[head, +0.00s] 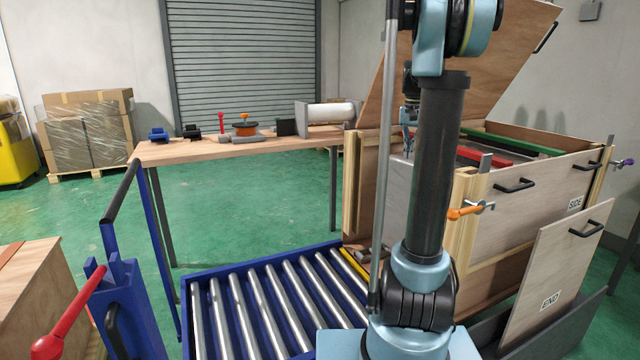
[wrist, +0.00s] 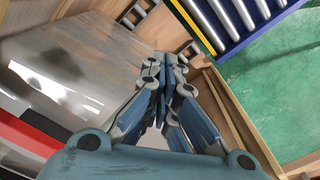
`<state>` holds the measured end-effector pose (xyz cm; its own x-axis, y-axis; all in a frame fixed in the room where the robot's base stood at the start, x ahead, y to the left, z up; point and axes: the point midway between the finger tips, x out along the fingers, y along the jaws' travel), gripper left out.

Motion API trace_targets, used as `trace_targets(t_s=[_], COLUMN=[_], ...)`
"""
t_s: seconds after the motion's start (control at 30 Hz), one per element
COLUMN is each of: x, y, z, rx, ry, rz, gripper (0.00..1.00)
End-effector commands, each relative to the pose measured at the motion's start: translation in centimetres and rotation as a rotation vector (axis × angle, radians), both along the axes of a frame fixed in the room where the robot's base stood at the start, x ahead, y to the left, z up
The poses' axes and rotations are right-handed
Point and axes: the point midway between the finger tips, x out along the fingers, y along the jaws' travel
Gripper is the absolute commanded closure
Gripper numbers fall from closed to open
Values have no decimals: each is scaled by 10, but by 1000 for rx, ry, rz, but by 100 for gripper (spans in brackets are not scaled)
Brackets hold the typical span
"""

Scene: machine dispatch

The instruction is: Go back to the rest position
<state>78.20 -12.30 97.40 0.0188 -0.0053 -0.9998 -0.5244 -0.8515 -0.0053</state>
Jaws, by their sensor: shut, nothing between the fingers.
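My gripper (wrist: 168,65) is shut and empty, its fingertips together in the wrist view. In the head view it is small and partly hidden behind my arm, near the left inner side of the open wooden crate (head: 545,183). In the wrist view it is above the crate's inside, beside a shiny grey surface (wrist: 75,75) with dark blurred patches. My arm stands upright in the head view and covers part of the crate.
The crate's lid (head: 500,60) is raised. An END panel (head: 558,268) leans at the right front. A blue roller conveyor (head: 190,272) runs to the crate. A wooden table (head: 200,152) with tools stands behind. Green floor is clear at centre left. A red-handled blue cart (head: 130,300) stands front left.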

Motion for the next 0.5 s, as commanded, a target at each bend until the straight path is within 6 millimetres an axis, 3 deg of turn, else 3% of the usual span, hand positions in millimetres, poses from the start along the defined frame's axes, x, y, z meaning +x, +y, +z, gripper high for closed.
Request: trace_targets(t_s=[0.27,0.5], x=[-65,-128], y=[32,59], z=[-9,-29], rx=[-8,-17], ry=[-26,-54], rz=[92,187], gripper=[100,100])
